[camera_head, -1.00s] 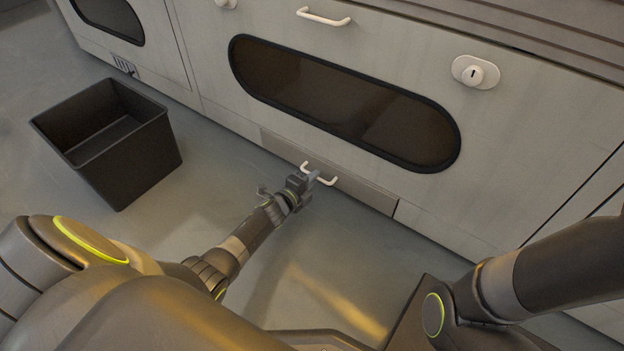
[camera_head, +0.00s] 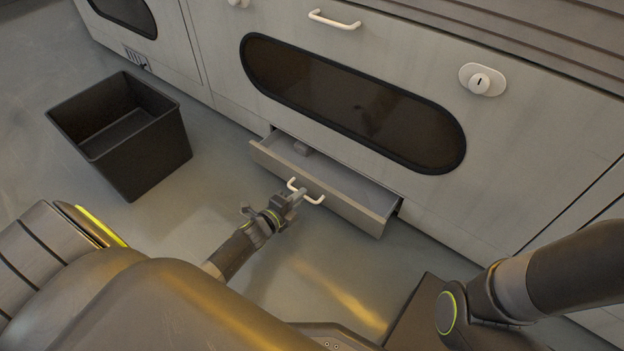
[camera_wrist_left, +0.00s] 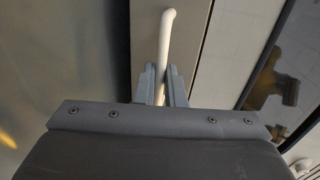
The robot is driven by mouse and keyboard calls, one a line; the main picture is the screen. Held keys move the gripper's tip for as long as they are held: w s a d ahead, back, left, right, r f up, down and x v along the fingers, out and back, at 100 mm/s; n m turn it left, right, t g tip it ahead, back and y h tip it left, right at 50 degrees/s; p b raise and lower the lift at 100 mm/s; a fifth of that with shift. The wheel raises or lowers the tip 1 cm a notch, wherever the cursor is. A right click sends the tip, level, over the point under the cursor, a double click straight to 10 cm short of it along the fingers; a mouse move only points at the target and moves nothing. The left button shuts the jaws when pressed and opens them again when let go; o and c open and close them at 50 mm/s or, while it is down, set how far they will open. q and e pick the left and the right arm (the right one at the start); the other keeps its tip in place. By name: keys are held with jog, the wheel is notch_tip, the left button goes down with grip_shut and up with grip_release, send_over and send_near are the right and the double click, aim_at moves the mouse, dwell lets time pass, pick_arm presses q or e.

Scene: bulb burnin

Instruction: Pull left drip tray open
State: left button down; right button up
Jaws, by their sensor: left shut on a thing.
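The left drip tray (camera_head: 348,209) is a shallow grey drawer low in the cabinet front. My left gripper (camera_head: 297,197) is shut on this handle. In the left wrist view the two fingers (camera_wrist_left: 161,88) close around the white handle bar (camera_wrist_left: 166,40). My right arm shows at the right edge, but its gripper is out of view.
A black open bin (camera_head: 125,140) stands on the floor at left. The cabinet (camera_head: 215,75) has a dark oval window (camera_head: 350,103), an upper white handle (camera_head: 334,20) and a round lock (camera_head: 481,82). The floor in front of the tray is clear apart from my own parts.

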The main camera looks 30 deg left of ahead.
pick_arm(q)
jog(key=f+v, duration=0.1)
jog(key=v, duration=0.5)
jog(key=f+p+v, duration=0.1)
jog(key=v, duration=0.5)
jog(key=f+v, duration=0.1)
jog(key=v, duration=0.5)
jog(key=shift+s+a+f+p, duration=0.1)
jog(key=shift+s+f+p, duration=0.25)
jog(key=shift+s, duration=0.25)
jog(key=c, duration=1.5)
grip_release()
jog(key=shift+r, duration=0.1)
